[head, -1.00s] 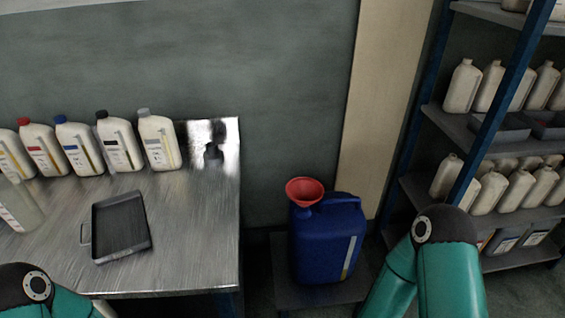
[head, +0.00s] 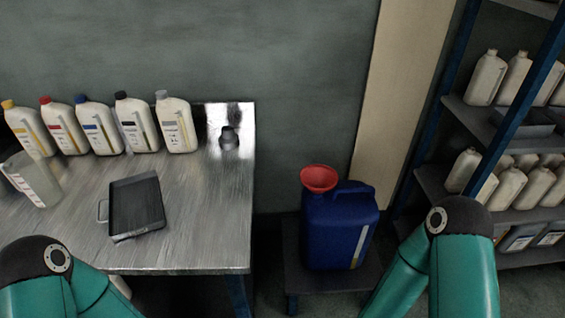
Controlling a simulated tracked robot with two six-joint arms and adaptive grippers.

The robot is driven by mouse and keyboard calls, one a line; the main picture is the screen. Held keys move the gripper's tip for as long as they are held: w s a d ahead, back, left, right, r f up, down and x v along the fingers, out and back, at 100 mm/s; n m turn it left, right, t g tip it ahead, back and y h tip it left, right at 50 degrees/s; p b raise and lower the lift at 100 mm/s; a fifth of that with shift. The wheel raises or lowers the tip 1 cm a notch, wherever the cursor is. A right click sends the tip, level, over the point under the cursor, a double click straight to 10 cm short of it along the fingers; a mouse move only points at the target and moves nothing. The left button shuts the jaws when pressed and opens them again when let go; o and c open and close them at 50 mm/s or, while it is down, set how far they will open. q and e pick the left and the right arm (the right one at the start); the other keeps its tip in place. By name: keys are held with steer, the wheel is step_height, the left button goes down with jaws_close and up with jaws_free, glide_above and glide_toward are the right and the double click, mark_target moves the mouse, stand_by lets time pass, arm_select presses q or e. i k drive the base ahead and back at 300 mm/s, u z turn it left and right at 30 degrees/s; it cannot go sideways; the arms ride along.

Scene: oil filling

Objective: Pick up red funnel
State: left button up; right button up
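The red funnel (head: 319,178) sits upright in the top opening of a blue canister (head: 338,233) in the head view. The canister stands on a low dark stand (head: 291,271) to the right of the metal table. Only the upper links of my two arms show, at the lower left and lower right. Both grippers are out of the picture. The funnel's lower part is hidden inside the canister.
A metal table (head: 203,239) holds a row of several capped bottles (head: 130,125), a dark tray (head: 136,207) and a clear jug (head: 33,180). A shelf rack with pale bottles (head: 487,78) stands at the right. Wall lies behind the canister.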

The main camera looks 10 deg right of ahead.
mark_target(319, 178)
steer(key=z, duration=0.95)
steer(key=i, duration=0.15)
steer(key=u, duration=2.5)
steer(key=i, duration=0.15)
steer(key=u, duration=1.7)
steer(key=k, duration=1.65)
steer(key=u, duration=1.3)
steer(key=i, duration=0.1)
steer(key=z, duration=2.95)
